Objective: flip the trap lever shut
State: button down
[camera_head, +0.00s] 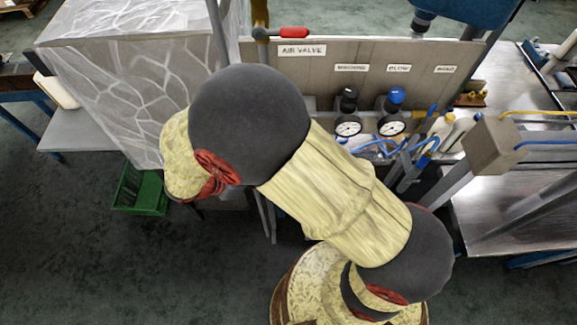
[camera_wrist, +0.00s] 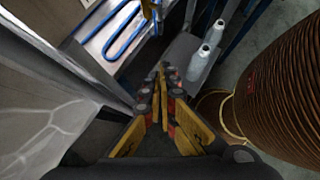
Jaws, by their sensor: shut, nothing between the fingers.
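My gripper (camera_wrist: 161,72) shows in the wrist view with its yellow and dark fingers closed together and nothing held. It points toward a floor-side area with white bottles and a blue hose. In the head view my arm hides the gripper. I cannot make out the trap lever for certain in either view. A yellow part (camera_wrist: 149,9) shows at the top edge of the wrist view, ahead of the fingertips and apart from them; I cannot tell whether it is the lever.
In the head view, a labelled panel (camera_head: 330,50) carries a red-handled air valve (camera_head: 288,32). Gauges (camera_head: 348,128) stand below it. A plastic-wrapped block (camera_head: 125,80) is at left, a green crate (camera_head: 140,190) on the floor. White bottles (camera_wrist: 200,62) stand right of the fingers.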

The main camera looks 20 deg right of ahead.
jog(key=w+d+r+x, duration=0.1)
jog(key=r+x, duration=0.1)
jog(key=x, duration=1.1)
jog(key=shift+d+b, duration=0.35)
jog(key=shift+b, duration=0.05)
jog(key=shift+s+d+f+n+h+b, duration=0.1)
jog(key=shift+d+f+n+h+b, duration=0.1)
jog(key=shift+h, duration=0.35)
jog(key=shift+s+d+f+n+h+b, duration=0.15)
jog(key=shift+d+f+h, duration=0.1)
jog(key=shift+h, duration=0.3)
jog(key=s+d+n+h, duration=0.2)
jog(key=d+h, duration=0.4)
jog(key=shift+r+g+h, duration=0.15)
jog(key=shift+g+h, duration=0.15)
jog(key=shift+g, duration=0.1)
dwell(0.7)
jog(key=shift+d+p, duration=0.25)
jog(key=shift+p, duration=0.05)
